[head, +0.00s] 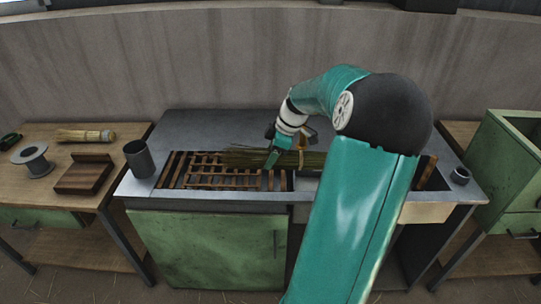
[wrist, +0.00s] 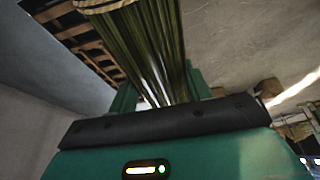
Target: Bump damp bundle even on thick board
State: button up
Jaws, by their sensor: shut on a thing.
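The damp bundle (head: 248,157) is a long sheaf of green-brown stalks with a pale tie band near my gripper. My gripper (head: 288,158) is shut on the bundle and holds it lying roughly level over the slatted wooden rack in the bench top. In the wrist view the bundle (wrist: 140,45) runs up and away from the gripper, with a tan band at the top edge. My arm hides the bundle's right part and much of the bench's right side. I cannot tell whether the bundle touches the slats. A thick wooden board (head: 427,172) shows partly at right, behind my arm.
The slatted rack (head: 190,172) is set in the grey metal bench (head: 190,124). A dark cup (head: 138,158) stands at its left end, a small dark cup (head: 460,176) at its right. The left table holds a spool (head: 35,160), a wooden block (head: 84,177) and a small broom (head: 84,135). A green cabinet (head: 507,165) stands right.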

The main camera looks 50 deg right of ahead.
jog(key=shift+w+f, duration=0.15)
jog(key=w+a+f+m+h, duration=0.1)
jog(key=w+a+f, duration=0.4)
jog(key=a, duration=0.8)
jog(key=w+a+f+m+h, duration=0.1)
jog(key=w+a+f+m, duration=0.3)
jog(key=w+a, duration=0.6)
jog(key=w+a+f+m, duration=0.2)
jog(key=w+a+f, duration=0.4)
jog(key=a, duration=0.9)
jog(key=shift+w+a+f+t+h, duration=0.3)
jog(key=shift+w+t+h, duration=0.1)
jog(key=shift+w, duration=0.5)
jog(key=shift+r, duration=0.1)
